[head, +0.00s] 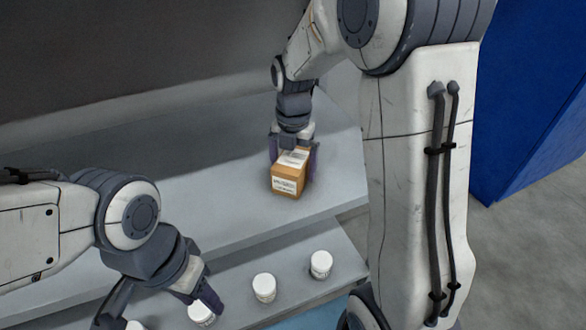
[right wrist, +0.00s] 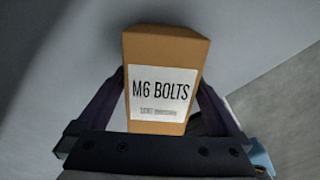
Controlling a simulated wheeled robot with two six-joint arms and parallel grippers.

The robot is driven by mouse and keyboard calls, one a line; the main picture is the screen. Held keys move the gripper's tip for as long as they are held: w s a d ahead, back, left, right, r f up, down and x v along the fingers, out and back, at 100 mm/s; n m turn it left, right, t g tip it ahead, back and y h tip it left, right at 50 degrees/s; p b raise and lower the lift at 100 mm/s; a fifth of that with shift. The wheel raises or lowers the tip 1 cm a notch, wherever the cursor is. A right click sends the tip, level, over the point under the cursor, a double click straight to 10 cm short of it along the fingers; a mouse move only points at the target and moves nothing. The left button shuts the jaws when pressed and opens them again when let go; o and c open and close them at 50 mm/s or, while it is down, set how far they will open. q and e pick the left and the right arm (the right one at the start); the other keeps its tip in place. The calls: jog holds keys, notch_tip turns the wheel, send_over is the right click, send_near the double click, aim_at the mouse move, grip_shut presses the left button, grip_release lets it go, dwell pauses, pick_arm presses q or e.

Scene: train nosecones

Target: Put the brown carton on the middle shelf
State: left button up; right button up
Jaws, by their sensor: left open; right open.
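The brown carton (head: 287,185) sits upright on the upper grey shelf (head: 225,215) in view, near its right end. In the right wrist view the carton (right wrist: 165,55) carries a white label reading M6 BOLTS. My right gripper (head: 293,160) is open, with one finger on each side of the carton; whether the fingers touch it I cannot tell. The same gripper shows in the right wrist view (right wrist: 162,95). My left gripper (head: 160,308) is open over the lower shelf at the lower left, close to a white-lidded jar (head: 201,313).
On the lower shelf (head: 292,288) stand more white jars (head: 264,287), one of them (head: 320,264) further right. A blue panel (head: 530,90) stands at the right, with grey floor below it. The upper shelf left of the carton is bare.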

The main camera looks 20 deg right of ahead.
aim_at(293, 158)
notch_tip(293, 158, up, 7)
jog(key=shift+f+p, duration=0.2)
jog(key=shift+p, duration=0.6)
jog(key=s+a+m, duration=1)
jog(key=s+a, duration=0.1)
jog(key=s+a+f+m+y, duration=0.1)
jog(key=s+a+f+m, duration=0.1)
jog(key=s+m, duration=0.8)
jog(key=s+a, duration=0.1)
jog(key=s, duration=0.1)
jog(key=shift+s+a+f, duration=0.15)
jog(key=shift+s+a, duration=0.1)
jog(key=shift+s, duration=0.1)
